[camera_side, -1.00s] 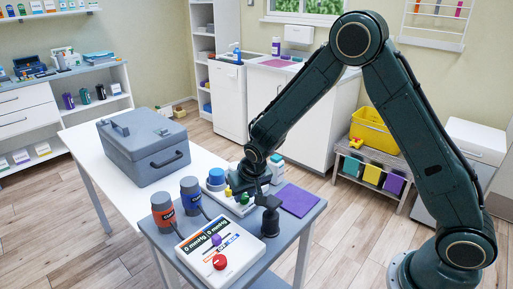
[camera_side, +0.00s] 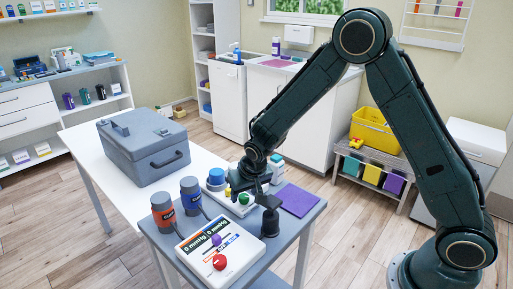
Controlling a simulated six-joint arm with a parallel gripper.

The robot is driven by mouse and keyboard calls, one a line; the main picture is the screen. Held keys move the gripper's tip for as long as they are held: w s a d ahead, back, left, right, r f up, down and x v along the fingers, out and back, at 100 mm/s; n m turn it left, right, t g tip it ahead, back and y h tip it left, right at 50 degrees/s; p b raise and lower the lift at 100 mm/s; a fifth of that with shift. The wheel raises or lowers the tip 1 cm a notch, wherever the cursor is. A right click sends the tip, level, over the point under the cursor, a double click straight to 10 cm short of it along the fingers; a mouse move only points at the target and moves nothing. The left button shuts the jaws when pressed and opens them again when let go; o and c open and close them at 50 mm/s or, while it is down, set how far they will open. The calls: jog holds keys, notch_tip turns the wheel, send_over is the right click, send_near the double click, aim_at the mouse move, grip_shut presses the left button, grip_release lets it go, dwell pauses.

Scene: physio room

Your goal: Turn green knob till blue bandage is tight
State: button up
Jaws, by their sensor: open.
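The green knob (camera_side: 243,198) sits on a white device (camera_side: 222,203) on the small grey table, with a yellow knob (camera_side: 229,191) to its left. My gripper (camera_side: 262,195) is open, low over the table just right of the green knob. I cannot tell whether it touches the knob. A blue round part (camera_side: 216,177) sits behind the knobs.
A white panel (camera_side: 225,268) with "0 mmHg" displays, a purple knob (camera_side: 216,239) and a red knob (camera_side: 219,262) lies in front. A purple mat (camera_side: 297,200) lies at the right. A grey case (camera_side: 145,150) stands on the white table behind.

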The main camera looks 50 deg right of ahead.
jog(key=v, duration=1.3)
jog(key=shift+r, duration=0.2)
jog(key=s+d+r+n, duration=0.2)
jog(key=s+d+r, duration=0.1)
jog(key=s+r, duration=0.85)
jog(key=s+d+n+t+y, duration=0.1)
jog(key=s, duration=1.3)
jog(key=shift+s+d+n, duration=0.15)
jog(key=shift+s+n, duration=0.05)
jog(key=shift+n, duration=0.2)
